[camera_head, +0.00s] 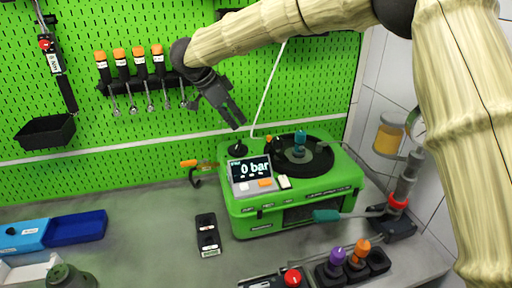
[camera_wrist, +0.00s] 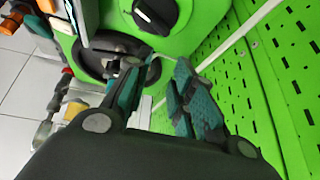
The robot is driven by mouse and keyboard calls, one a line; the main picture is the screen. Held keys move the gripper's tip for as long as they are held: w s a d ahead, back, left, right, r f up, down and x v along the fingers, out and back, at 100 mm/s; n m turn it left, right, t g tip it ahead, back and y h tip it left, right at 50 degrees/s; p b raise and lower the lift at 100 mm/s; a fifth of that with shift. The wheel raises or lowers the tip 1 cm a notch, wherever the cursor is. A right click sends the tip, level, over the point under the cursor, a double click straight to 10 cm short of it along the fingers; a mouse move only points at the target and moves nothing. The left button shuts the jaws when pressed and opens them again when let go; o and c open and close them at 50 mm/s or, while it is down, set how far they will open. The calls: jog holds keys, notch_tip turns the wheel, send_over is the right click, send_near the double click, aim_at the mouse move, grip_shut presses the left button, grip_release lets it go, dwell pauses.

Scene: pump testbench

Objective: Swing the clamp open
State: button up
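A green testbench (camera_head: 290,205) stands on the grey bench, with a screen (camera_head: 250,168) reading "0 bar" and a round black plate (camera_head: 303,157). A teal-topped part (camera_head: 300,140) stands on the plate. A teal-handled lever (camera_head: 326,215) reaches toward a dark base at the right; an orange-handled part (camera_head: 190,164) is at the left. I cannot tell for sure which of these is the clamp. My gripper (camera_head: 236,120) hangs in the air above and behind the testbench, apart from it. In the wrist view my gripper (camera_wrist: 158,75) is open, with nothing visible between its teal-padded fingers.
A green pegboard (camera_head: 150,115) with orange-handled tools (camera_head: 139,55) is behind. Blue trays (camera_head: 75,228) lie at the left. A black block (camera_head: 207,235), a red button (camera_head: 292,278) and purple and orange knobs (camera_head: 361,248) are in front. The bench's left middle is clear.

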jog(key=shift+m+g+y, duration=0.3)
jog(key=shift+g+y, duration=0.1)
jog(key=shift+g, duration=0.3)
jog(key=a+f+b, duration=0.1)
jog(key=s+a+f, duration=0.1)
jog(key=a+f+b, duration=0.1)
jog(key=shift+s+a+b, duration=0.25)
jog(key=shift+a+b, duration=0.1)
jog(key=shift+w+d+r, duration=0.1)
jog(key=shift+d+r, duration=0.05)
jog(key=shift+d, duration=0.2)
jog(key=w+d+f+p, duration=0.1)
jog(key=d, duration=0.3)
jog(key=w+d+f+p, duration=0.1)
jog(key=d, duration=0.3)
jog(key=w+d+f+p, duration=0.1)
jog(key=w+d+p, duration=0.1)
jog(key=d, duration=0.1)
jog(key=shift+w+d+f, duration=0.1)
jog(key=shift+d+f, duration=0.55)
jog(key=shift+f, duration=0.25)
grip_shut()
